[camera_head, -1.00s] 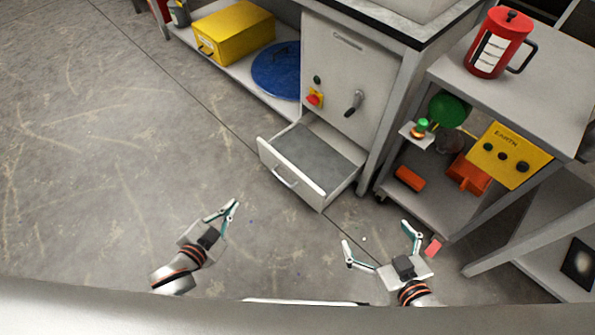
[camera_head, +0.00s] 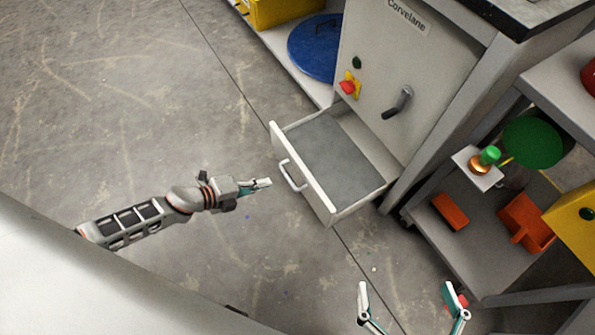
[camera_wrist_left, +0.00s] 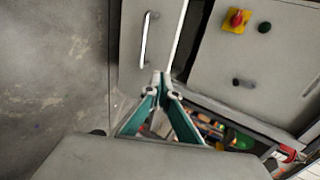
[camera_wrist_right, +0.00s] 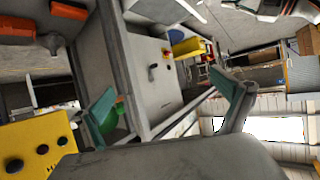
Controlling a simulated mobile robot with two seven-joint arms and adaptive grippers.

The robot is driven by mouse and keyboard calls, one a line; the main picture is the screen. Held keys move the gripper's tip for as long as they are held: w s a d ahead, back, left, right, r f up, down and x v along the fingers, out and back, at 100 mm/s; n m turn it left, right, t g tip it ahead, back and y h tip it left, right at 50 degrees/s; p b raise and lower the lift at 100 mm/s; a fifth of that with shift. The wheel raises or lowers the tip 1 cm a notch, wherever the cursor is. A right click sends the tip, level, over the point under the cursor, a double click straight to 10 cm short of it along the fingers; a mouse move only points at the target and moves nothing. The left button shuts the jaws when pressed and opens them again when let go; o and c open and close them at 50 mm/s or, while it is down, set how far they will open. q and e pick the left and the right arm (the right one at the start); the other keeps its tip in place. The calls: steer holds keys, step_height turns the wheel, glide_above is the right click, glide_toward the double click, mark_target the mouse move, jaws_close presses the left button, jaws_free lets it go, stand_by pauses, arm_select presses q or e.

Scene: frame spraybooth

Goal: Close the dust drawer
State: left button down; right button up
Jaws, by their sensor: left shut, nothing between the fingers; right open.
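The dust drawer (camera_head: 310,188) stands pulled out at the bottom of the grey Corvelane cabinet (camera_head: 408,60), its grey inside floor showing. Its front panel bears a pale bar handle (camera_head: 291,176). My left gripper (camera_head: 268,183) is shut and empty, just left of the drawer front, with a small gap to the handle in the head view. In the left wrist view its fingertips (camera_wrist_left: 160,84) meet in front of the drawer panel (camera_wrist_left: 130,62), beside the handle (camera_wrist_left: 146,38). My right gripper (camera_head: 412,288) is open and empty, below and right of the drawer.
An orange block (camera_head: 450,211), an orange bin (camera_head: 524,222) and a green disc (camera_head: 533,140) are on the grey shelf unit at right. A blue round lid (camera_head: 314,48) lies on the low shelf left of the cabinet. The floor left of the drawer is clear.

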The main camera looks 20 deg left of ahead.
mark_target(302, 172)
arm_select(q)
steer(key=x, duration=0.3)
steer(key=b+x, duration=0.1)
steer(key=x, duration=0.3)
steer(key=r+b+x, duration=0.1)
steer(key=x, duration=0.2)
steer(key=shift+w+d+f, duration=0.1)
steer(key=shift+w+d, duration=0.15)
steer(key=shift+w, duration=0.1)
steer(key=shift+w+d, duration=0.45)
steer(key=shift+w, duration=0.1)
arm_select(e)
steer(key=shift+s+a+f+m+y, duration=0.1)
steer(key=shift+s+a+m+y, duration=0.1)
steer(key=shift+a+m, duration=0.45)
steer(key=shift+s+a+f+m+y, duration=0.1)
steer(key=shift+a+m+y, duration=0.1)
steer(key=shift+a+m, duration=0.45)
arm_select(q)
steer(key=shift+d, duration=0.1)
arm_select(e)
steer(key=shift+a, duration=0.15)
